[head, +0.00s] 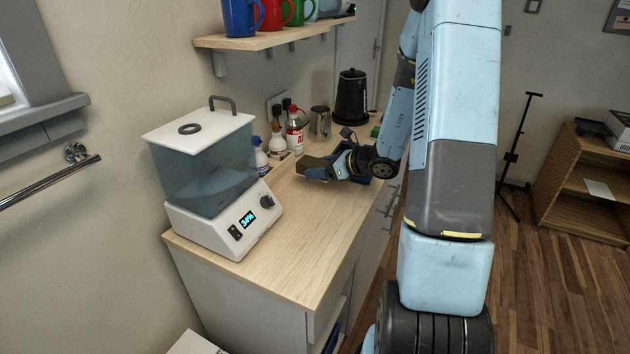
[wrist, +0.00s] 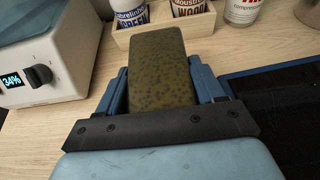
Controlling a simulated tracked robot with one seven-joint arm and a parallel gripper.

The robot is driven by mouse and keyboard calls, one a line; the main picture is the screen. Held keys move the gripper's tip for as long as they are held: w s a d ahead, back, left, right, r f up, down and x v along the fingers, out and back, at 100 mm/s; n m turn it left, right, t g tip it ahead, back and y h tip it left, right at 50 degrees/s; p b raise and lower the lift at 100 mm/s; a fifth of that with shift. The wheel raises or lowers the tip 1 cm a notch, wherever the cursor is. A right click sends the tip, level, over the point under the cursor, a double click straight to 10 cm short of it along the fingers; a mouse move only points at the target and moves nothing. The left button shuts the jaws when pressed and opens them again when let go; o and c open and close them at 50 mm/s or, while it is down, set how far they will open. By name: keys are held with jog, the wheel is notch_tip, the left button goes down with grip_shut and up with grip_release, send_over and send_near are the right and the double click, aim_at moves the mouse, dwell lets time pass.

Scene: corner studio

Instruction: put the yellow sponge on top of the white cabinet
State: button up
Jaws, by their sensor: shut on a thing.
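The sponge (wrist: 160,75) is a speckled, dark olive-yellow block. In the wrist view it stands out between the two blue fingers of my gripper (wrist: 165,90), which is shut on it. In the head view the sponge (head: 311,162) shows at the end of my gripper (head: 318,170), over the wooden worktop. I cannot tell whether it touches the wood. A white-sided cabinet (head: 235,300) carries this worktop (head: 290,235); whether it is the task's white cabinet I cannot tell. Another white surface (head: 192,344) is cut off at the bottom edge.
A clear-tank machine (head: 215,185) stands left on the worktop. Bottles (head: 295,130) in a wooden holder (wrist: 185,30), a metal cup (head: 320,121) and a black kettle (head: 351,98) stand behind. A dark blue-rimmed tray (wrist: 275,115) lies beside my gripper. The front worktop is clear.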

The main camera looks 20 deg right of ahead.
aim_at(314, 188)
jog(key=shift+w+a+f, duration=0.2)
jog(key=shift+w+f, duration=0.3)
jog(key=shift+f, duration=0.15)
jog(key=shift+w+a+f, duration=0.2)
jog(key=shift+w+f, duration=0.25)
jog(key=shift+f, duration=1.7)
jog(key=shift+f, duration=0.15)
jog(key=o, duration=1.4)
jog(key=shift+o, duration=0.2)
